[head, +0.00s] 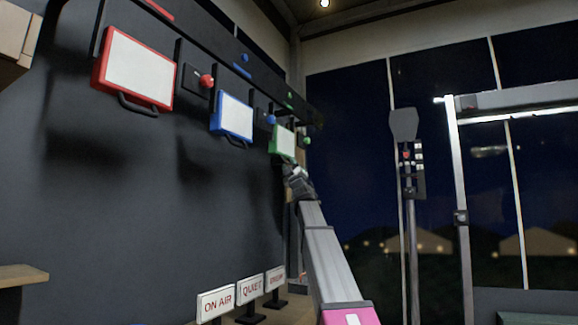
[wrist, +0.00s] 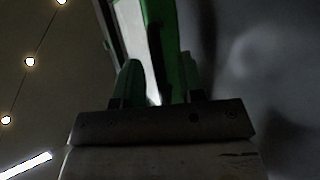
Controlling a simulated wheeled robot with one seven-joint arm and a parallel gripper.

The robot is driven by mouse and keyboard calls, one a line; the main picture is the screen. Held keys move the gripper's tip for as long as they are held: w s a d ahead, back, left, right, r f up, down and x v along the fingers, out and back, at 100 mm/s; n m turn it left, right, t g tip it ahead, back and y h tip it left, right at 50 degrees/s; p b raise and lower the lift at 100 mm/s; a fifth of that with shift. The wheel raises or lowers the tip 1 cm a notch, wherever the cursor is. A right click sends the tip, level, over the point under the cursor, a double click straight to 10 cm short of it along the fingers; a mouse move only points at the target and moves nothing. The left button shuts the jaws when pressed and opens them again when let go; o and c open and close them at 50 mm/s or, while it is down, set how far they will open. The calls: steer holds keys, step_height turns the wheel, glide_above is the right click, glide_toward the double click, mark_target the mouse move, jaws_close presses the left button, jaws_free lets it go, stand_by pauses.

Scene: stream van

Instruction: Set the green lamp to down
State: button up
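The green lamp (head: 284,142) is a white panel in a green frame, the farthest of three lamps hanging in a row on the dark wall. It looks tilted. My gripper (head: 297,178) is just below its lower edge, at the end of my raised arm. In the wrist view, the lamp's green frame and white panel (wrist: 130,25) rise above and between the two fingers of my gripper (wrist: 158,85). The fingers stand apart. Contact with the lamp cannot be made out, and its handle is not clearly visible.
A red lamp (head: 138,72) and a blue lamp (head: 232,117) hang nearer on the same wall. A green knob (head: 306,140) is right of the green lamp. Signs (head: 216,303) stand on a low shelf below. A pole (head: 411,220) and a metal frame (head: 462,210) stand right.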

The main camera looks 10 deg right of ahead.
steer(key=shift+w+a+r, duration=0.1)
steer(key=shift+w+r, duration=0.3)
steer(key=shift+r, duration=0.1)
jaws_close()
